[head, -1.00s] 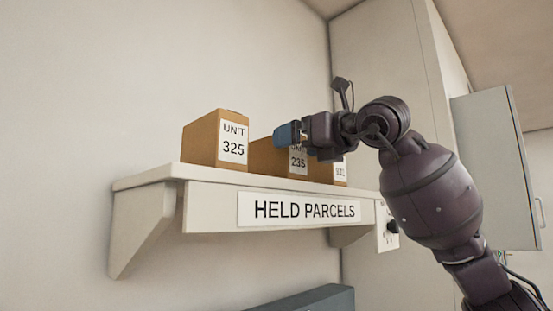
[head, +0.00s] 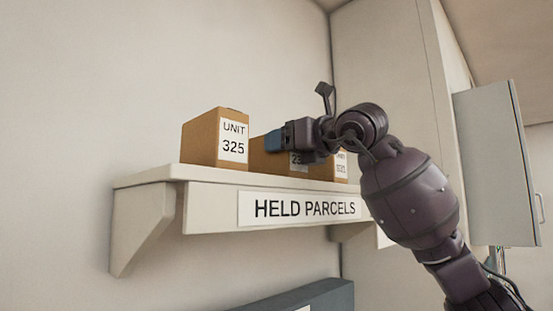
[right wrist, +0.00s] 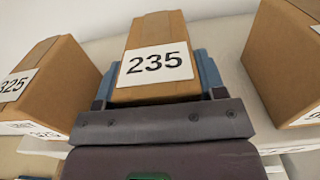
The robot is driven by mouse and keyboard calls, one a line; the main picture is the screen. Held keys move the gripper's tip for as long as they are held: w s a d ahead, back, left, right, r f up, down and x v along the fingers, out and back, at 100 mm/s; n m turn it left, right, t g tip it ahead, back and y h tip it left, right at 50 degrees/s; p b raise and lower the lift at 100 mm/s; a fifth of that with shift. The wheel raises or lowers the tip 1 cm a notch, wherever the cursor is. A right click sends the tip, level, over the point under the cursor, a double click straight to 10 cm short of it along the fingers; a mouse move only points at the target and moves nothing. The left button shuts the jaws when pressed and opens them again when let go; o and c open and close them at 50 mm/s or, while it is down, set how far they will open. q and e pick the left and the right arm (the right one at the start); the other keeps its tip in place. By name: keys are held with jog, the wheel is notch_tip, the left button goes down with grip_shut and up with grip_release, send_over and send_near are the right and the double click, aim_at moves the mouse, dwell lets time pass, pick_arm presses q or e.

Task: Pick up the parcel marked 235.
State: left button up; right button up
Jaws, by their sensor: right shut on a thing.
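The parcel marked 235 (right wrist: 155,36) is a brown box with a white label. It sits on the shelf between two other parcels. In the head view the parcel marked 235 (head: 261,160) is partly hidden behind my right gripper (head: 275,141). In the right wrist view my right gripper (right wrist: 157,82) has one blue finger on each side of this parcel and is shut on it. The parcel appears to rest on the shelf. My left gripper is not in view.
The parcel marked 325 (head: 210,138) stands to the left, and another parcel (head: 341,166) stands to the right. The wall shelf (head: 150,180) carries a "HELD PARCELS" sign (head: 300,209). A tall cabinet side (head: 385,60) and an open door (head: 497,165) are at the right.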

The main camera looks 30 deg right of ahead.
jog(key=shift+r, duration=0.1)
notch_tip(320, 180, up, 10)
dwell(0.6)
